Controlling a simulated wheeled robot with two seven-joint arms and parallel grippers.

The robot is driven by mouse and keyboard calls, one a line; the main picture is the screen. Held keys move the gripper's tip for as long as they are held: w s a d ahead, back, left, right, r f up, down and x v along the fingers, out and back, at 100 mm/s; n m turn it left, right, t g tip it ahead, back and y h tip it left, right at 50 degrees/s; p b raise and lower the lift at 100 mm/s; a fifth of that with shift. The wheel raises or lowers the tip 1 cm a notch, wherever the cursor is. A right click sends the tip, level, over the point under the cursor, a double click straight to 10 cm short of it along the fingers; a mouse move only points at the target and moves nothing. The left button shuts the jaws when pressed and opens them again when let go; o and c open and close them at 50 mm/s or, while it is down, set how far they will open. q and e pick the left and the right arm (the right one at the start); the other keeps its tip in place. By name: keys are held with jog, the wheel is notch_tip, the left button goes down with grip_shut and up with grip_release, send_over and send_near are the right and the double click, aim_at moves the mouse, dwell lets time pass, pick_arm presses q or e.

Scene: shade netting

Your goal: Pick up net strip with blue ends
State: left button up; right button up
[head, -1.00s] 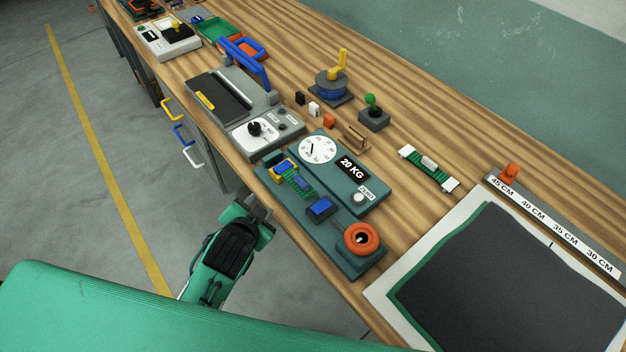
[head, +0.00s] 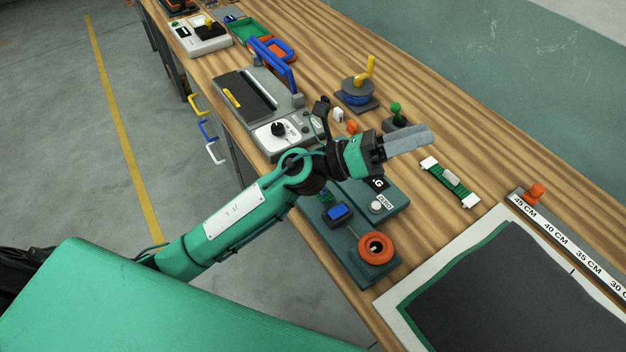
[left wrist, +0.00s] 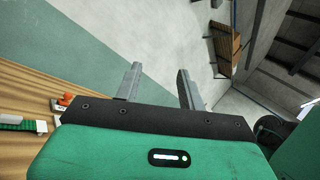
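A blue piece (head: 338,211) shows on the teal scale unit, with a bit of green net (head: 326,197) beside it. The rest of that strip is hidden behind my left arm, and I cannot tell whether the blue piece is its end. Another green net strip (head: 450,183), with white ends and a pale middle clip, lies on the bench to the right; part of it shows at the left edge of the left wrist view (left wrist: 15,122). My left gripper (head: 430,136) is above the bench, left of and behind the white-ended strip. Its fingers (left wrist: 160,78) are apart and empty. My right gripper is out of view.
The teal scale unit (head: 352,262) has an orange ring (head: 377,247) on it. A grey sealer with a blue handle (head: 272,60), a blue spool (head: 356,92) and a green-knobbed block (head: 396,113) stand behind. A dark mat (head: 510,295) and ruler (head: 565,240) lie right.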

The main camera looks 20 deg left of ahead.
pick_arm(q)
jog(key=s+d+f+m+g+y, duration=0.2)
jog(key=d+f+m+g+y, duration=0.3)
jog(key=m+g, duration=0.55)
jog(key=w+a+f+m+y, duration=0.3)
jog(key=a+f+m+y, duration=0.3)
jog(key=f, duration=0.3)
jog(key=w+a+f+m+t+y, duration=0.1)
jog(key=w+a+y, duration=0.35)
jog(key=a, duration=0.35)
jog(key=w+a+f+m+t+y, duration=0.1)
jog(key=w+a+y, duration=0.2)
jog(key=a+y, duration=0.45)
jog(key=shift+h, duration=0.8)
jog(key=f+p, duration=0.1)
jog(key=f, duration=0.1)
jog(key=f+p, duration=0.1)
jog(key=f, duration=0.2)
jog(key=a+f, duration=0.1)
jog(key=f, duration=0.1)
jog(key=shift+s+a+f+p, duration=0.1)
jog(key=shift+s+f+p, duration=0.1)
jog(key=shift+f+p, duration=0.2)
jog(key=shift+f, duration=0.25)
jog(key=f+p, duration=0.1)
jog(key=f, duration=0.1)
jog(key=f+p, duration=0.2)
jog(key=shift+a, duration=0.4)
jog(key=shift+w+f, duration=0.1)
jog(key=shift+f, duration=0.25)
